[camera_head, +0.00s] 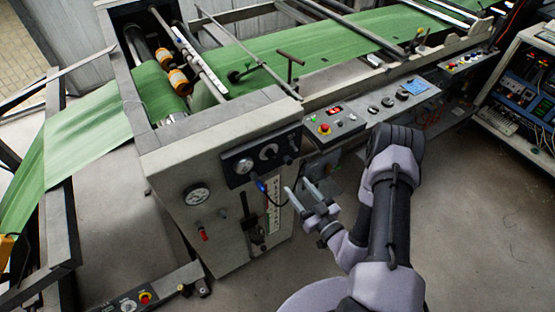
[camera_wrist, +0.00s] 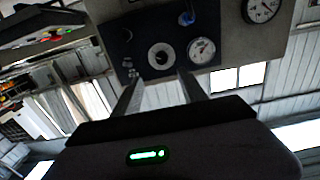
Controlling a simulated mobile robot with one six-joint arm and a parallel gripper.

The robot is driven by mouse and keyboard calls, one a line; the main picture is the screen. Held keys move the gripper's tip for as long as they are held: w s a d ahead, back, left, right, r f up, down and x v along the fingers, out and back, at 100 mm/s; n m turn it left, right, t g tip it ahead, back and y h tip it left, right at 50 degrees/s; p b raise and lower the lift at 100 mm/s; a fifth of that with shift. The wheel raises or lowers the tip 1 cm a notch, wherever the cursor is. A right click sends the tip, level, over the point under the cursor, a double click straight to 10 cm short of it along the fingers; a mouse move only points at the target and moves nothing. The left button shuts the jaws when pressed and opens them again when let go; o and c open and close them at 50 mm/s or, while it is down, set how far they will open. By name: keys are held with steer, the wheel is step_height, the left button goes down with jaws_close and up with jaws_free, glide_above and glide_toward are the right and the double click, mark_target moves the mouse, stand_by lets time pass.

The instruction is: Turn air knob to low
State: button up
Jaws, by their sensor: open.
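A dark control panel (camera_head: 250,176) is set in the upper front of the grey machine cabinet. On it is a round dial with a white ring and dark centre (camera_head: 268,152), likely the air knob; its setting is too small to read. This dial also shows in the wrist view (camera_wrist: 161,56), with a small white gauge (camera_wrist: 201,50) beside it. My gripper (camera_head: 296,187) is open and empty, in front of the panel and apart from it. In the wrist view its two fingers (camera_wrist: 158,78) point toward the dial, which appears just beyond and between the tips.
A blue fitting (camera_head: 260,185) with a hose sticks out below the panel. A sloping console (camera_head: 345,124) with buttons lies to the right. The floor in front is clear.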

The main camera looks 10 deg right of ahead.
mark_target(273, 157)
steer(key=x, duration=1.4)
steer(key=shift+a, duration=0.15)
steer(key=shift+s, duration=0.1)
jaws_close()
